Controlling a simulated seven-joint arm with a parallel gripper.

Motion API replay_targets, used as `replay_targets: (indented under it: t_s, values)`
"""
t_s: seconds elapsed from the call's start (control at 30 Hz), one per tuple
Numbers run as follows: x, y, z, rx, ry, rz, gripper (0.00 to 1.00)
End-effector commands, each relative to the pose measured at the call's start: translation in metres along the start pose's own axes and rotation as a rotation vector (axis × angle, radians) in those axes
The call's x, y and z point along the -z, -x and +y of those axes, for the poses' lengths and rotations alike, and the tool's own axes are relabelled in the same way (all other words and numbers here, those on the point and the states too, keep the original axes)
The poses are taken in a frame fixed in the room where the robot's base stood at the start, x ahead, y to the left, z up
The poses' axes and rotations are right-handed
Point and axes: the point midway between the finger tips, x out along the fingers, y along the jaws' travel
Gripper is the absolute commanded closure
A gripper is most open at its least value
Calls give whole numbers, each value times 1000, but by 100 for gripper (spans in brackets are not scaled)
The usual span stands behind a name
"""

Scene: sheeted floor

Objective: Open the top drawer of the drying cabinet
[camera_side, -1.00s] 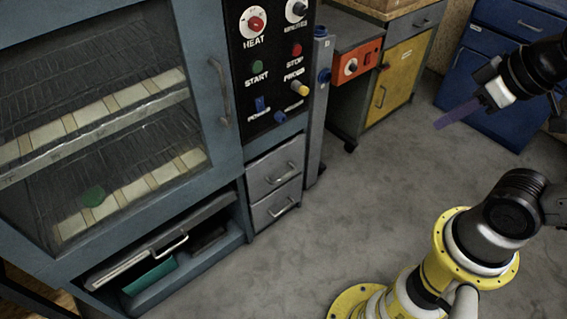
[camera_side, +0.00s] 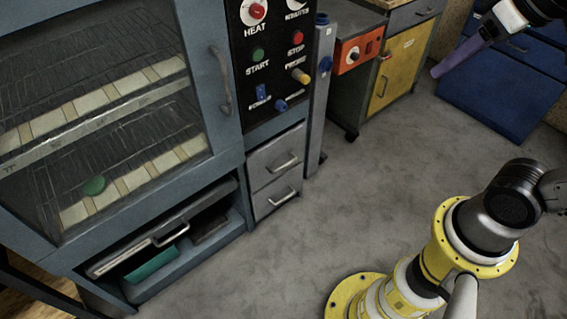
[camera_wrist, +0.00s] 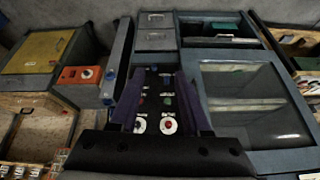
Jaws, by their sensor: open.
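The blue-grey drying cabinet (camera_side: 225,155) stands at the left in the side view. Its grey top drawer (camera_side: 262,163) is under the black control panel and looks closed, with a metal bar handle (camera_side: 284,163). The bottom drawer (camera_side: 268,201) below it also looks closed. My gripper (camera_side: 436,72), with purple fingers, is in the air at the upper right, well apart from the drawers. In the wrist view, which is upside down, my gripper (camera_wrist: 160,75) is open and empty, its fingers apart over the control panel. The top drawer (camera_wrist: 145,41) shows beyond the fingertips.
A glass door (camera_side: 100,115) and an open lower bay with a tray (camera_side: 140,255) take up the cabinet's left. An orange box (camera_side: 357,52), a yellow cabinet (camera_side: 400,70) and blue drawers (camera_side: 500,95) stand behind. The floor (camera_side: 370,190) before the drawers is clear.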

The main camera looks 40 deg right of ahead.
Motion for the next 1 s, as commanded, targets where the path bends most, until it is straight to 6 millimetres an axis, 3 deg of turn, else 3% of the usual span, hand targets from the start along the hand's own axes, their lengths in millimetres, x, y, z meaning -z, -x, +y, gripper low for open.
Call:
replay_targets:
  t_s: [0.27, 0.47, 0.67, 0.8, 1.0]
  values:
    - [98, 5, -8, -16, -296, -56, 53]
    - [178, -14, -14, -43, -561, -102, 53]
    - [248, -53, -18, -83, -827, -142, 53]
    - [288, -91, -19, -117, -1010, -166, 53]
    - [320, -134, -18, -157, -1199, -183, 53]
